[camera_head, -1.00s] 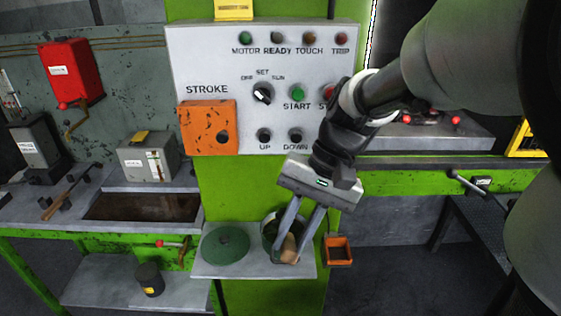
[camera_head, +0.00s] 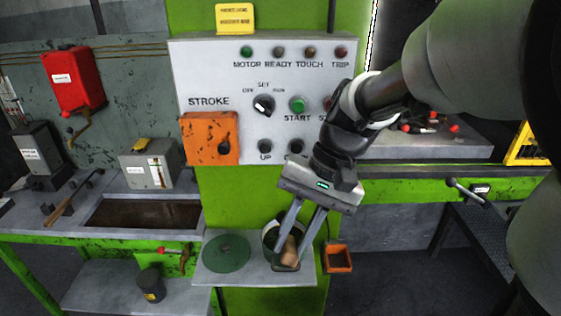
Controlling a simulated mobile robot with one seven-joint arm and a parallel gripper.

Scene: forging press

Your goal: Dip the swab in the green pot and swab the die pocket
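The green pot (camera_head: 268,238) stands open on a small grey shelf below the control panel, its inside dark. A round green lid (camera_head: 227,253) lies on the shelf to its left. My gripper (camera_head: 286,266) points down at the pot's front right, its fingers overlapping the pot in the picture. A tan, wood-coloured piece (camera_head: 289,249), apparently the swab's handle, sits between the fingers, which look closed on it. The swab's head is hidden, and I cannot tell if it is inside the pot. The die pocket cannot be made out; my arm covers much of the right side.
A small orange tray (camera_head: 338,258) hangs right of the shelf. The control panel (camera_head: 215,85) and orange box (camera_head: 209,138) stand behind. At right is a grey press bed (camera_head: 430,148) with red-tipped parts. A bench with a sunken trough (camera_head: 145,213) is at left.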

